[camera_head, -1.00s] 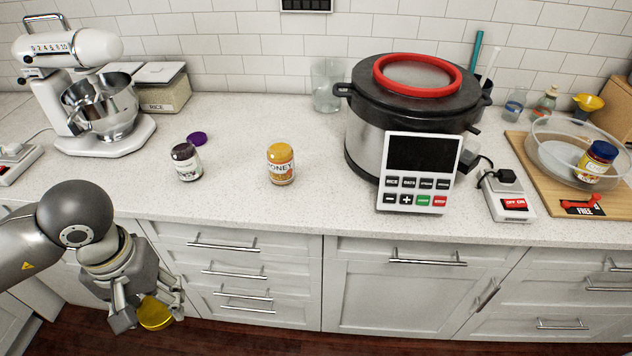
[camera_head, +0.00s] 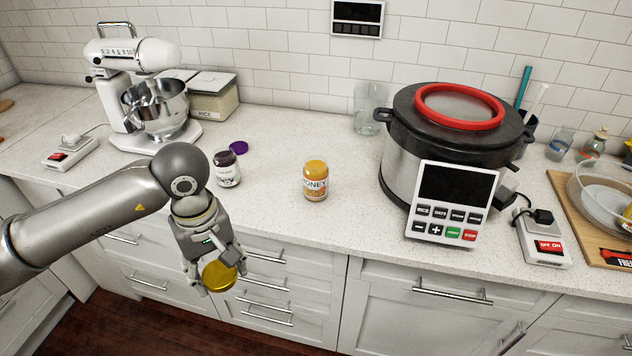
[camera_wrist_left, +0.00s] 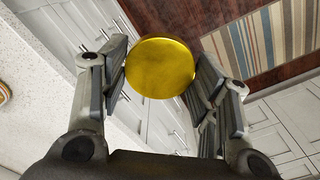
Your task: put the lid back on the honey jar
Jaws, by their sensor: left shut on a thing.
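The honey jar (camera_head: 316,182) stands upright and open on the counter, its amber content showing at the top. My left gripper (camera_head: 219,275) is shut on the yellow-gold lid (camera_head: 218,276). It holds the lid in front of the counter, below its top, to the left of the jar and nearer to me. In the left wrist view the round lid (camera_wrist_left: 160,68) sits between the two fingers of the left gripper (camera_wrist_left: 160,75). A sliver of a jar shows at the left edge of that view. My right gripper is not in view.
A dark jar (camera_head: 227,170) stands left of the honey jar, with a purple lid (camera_head: 238,148) behind it. A large cooker (camera_head: 410,160) with a control panel (camera_head: 451,203) stands to the right. A stand mixer (camera_head: 140,90) is at the back left. The counter around the honey jar is clear.

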